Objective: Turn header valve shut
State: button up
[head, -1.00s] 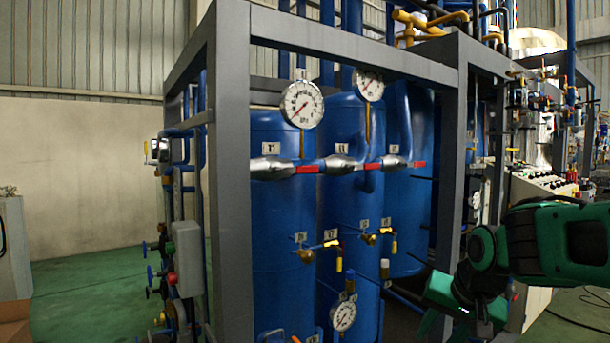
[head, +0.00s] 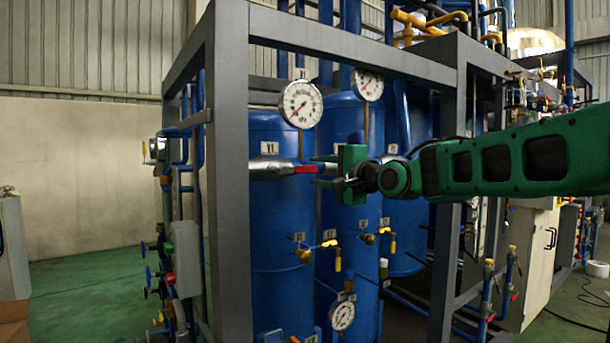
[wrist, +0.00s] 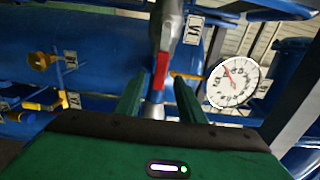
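The silver header pipe (head: 266,168) runs across the fronts of the blue tanks. A valve on it has a red lever handle (head: 305,169) lying along the pipe, below a tank label. My gripper (head: 316,171) is open at the right end of this handle, its fingers pointing left. In the wrist view my gripper (wrist: 159,80) has its two green fingers apart, with the red handle (wrist: 161,70) between and just ahead of the tips. I cannot tell whether they touch it. My gripper and arm hide the header valves further right.
Round gauges (head: 301,104) hang above the pipe; one gauge (wrist: 233,83) shows close right of my fingers in the wrist view. A grey frame post (head: 231,180) stands left. Small yellow-handled valves (head: 330,244) sit below. Green floor (head: 85,265) is open at left.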

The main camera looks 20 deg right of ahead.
aim_at(308, 170)
jog(key=x, duration=0.6)
grip_shut()
